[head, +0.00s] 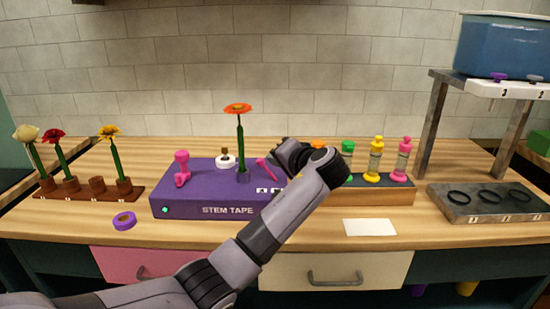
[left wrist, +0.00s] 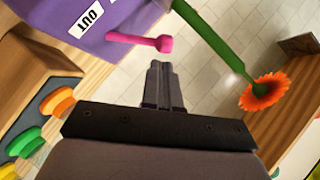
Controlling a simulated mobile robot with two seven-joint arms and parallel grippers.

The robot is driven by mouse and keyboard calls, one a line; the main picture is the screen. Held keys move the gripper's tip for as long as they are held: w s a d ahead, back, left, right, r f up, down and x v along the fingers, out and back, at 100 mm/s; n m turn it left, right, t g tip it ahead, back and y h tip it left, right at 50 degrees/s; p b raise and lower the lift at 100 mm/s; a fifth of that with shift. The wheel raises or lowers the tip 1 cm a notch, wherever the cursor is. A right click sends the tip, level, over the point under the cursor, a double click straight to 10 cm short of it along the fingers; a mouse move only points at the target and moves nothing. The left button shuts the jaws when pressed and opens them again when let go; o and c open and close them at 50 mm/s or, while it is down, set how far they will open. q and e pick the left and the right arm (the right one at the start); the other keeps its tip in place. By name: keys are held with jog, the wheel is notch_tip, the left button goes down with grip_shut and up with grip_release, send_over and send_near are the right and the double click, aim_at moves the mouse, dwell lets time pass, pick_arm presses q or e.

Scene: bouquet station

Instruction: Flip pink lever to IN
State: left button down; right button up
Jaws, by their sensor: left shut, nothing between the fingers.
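The purple stem tape box (head: 200,205) stands on the wooden counter. Its pink lever (head: 266,167) is at the right part of the top, beside white labels that my left arm partly covers. In the left wrist view the pink lever (left wrist: 140,41) sticks out from the purple box (left wrist: 60,45), near a label reading OUT (left wrist: 86,18). I cannot tell which position it is set to. My left gripper (left wrist: 158,66) is shut and empty, its tips close to the lever's knob; I see no clear contact. It also shows in the head view (head: 284,150), partly hidden. My right gripper is not in view.
An orange flower (head: 238,108) stands upright in the box, close to the lever. A pink handle (head: 182,168) is on the box's left side. Colored bottles (head: 376,160) stand right, a flower rack (head: 95,190) left. A purple tape roll (head: 124,221) and white card (head: 370,227) lie in front.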

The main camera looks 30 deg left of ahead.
pick_arm(q)
jog(key=shift+w+d+f, duration=0.3)
jog(key=shift+d+f, duration=0.05)
jog(key=shift+d, duration=0.2)
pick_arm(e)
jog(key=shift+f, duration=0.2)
pick_arm(q)
jog(key=shift+r, duration=0.1)
